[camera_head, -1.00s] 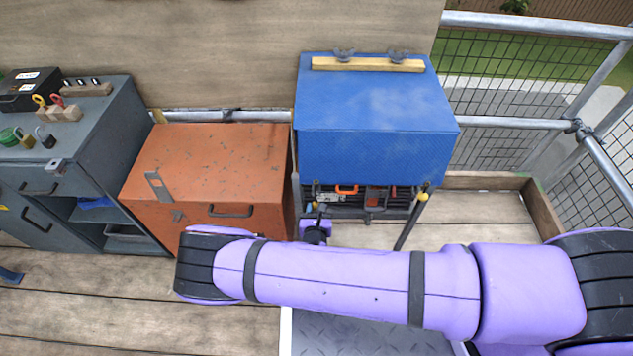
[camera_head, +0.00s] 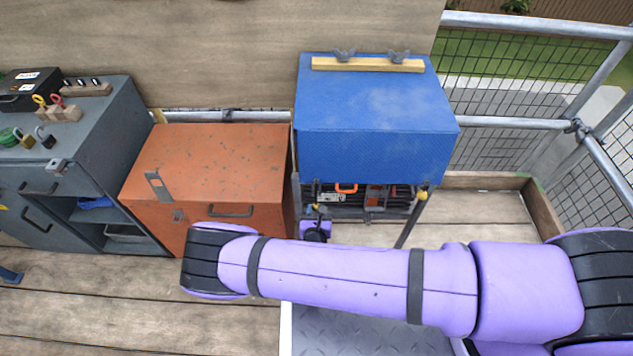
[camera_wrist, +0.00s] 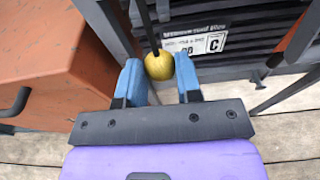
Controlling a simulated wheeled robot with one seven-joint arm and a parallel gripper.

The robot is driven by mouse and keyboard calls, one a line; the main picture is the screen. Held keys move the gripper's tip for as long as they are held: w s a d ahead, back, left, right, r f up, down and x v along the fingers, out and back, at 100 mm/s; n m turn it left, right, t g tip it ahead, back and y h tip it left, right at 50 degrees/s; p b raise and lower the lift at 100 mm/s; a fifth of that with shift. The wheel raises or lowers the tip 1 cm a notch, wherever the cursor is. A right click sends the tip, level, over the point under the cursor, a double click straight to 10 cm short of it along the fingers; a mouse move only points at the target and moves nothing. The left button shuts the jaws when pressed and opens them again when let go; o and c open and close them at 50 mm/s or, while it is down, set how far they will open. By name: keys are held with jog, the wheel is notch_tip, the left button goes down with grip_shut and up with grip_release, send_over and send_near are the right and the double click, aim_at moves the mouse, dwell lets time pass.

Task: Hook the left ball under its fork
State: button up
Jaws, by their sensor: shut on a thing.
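The left ball (camera_wrist: 159,67) is yellow and hangs on a dark cord or rod that runs up out of the wrist view. My gripper (camera_wrist: 160,78) has its two blue fingers on either side of the ball and is shut on it. In the head view the purple wrist (camera_head: 314,229) shows below the front left of the blue-covered box (camera_head: 375,155), and the fingers and left ball cannot be made out. A second yellow ball (camera_head: 422,196) sits at the box's front right. I cannot make out the left ball's fork in either view.
An orange cabinet (camera_head: 215,165) stands close left of my wrist, and its side also shows in the wrist view (camera_wrist: 45,50). Dark stacked items with a white label (camera_wrist: 195,45) lie behind the ball. A grey cabinet (camera_head: 110,120) is further left. Plank floor (camera_head: 130,300) is open in front.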

jog(key=shift+w+f, duration=0.15)
jog(key=shift+w, duration=2.15)
